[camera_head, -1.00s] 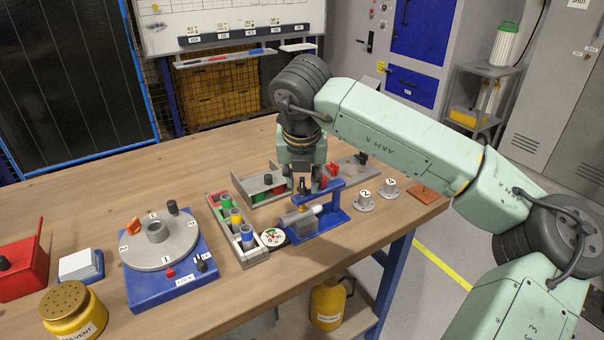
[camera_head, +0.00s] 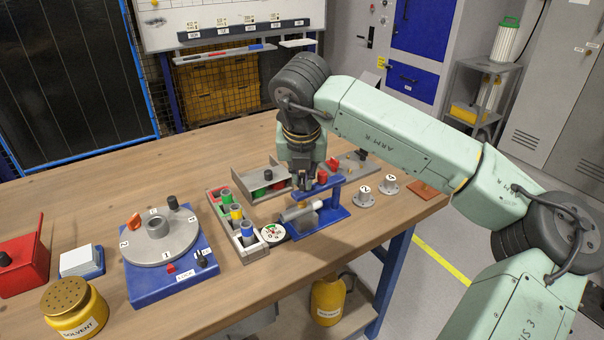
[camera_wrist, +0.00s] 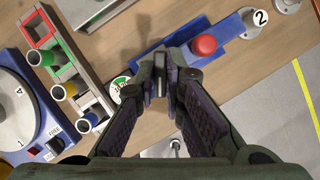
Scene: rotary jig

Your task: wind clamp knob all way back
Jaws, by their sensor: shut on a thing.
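The clamp is a blue frame (camera_head: 334,216) on the bench, with a grey cylindrical piece (camera_head: 302,210) lying in it. A round red knob (camera_wrist: 204,45) shows on the blue body in the wrist view, apart from my fingers. My gripper (camera_head: 304,184) points down at the top of the clamp. In the wrist view my gripper (camera_wrist: 160,76) has its fingertips close together on a narrow thing. That seems to be the clamp knob, which the fingers largely hide. How far it is wound cannot be seen.
A round dial gauge (camera_head: 273,234) and a rack of coloured cylinders (camera_head: 250,252) stand close left of the clamp. Numbered discs (camera_head: 365,196) stand to its right. A grey open tray (camera_head: 250,178) is behind. A rotary table on a blue base (camera_head: 150,292) is further left.

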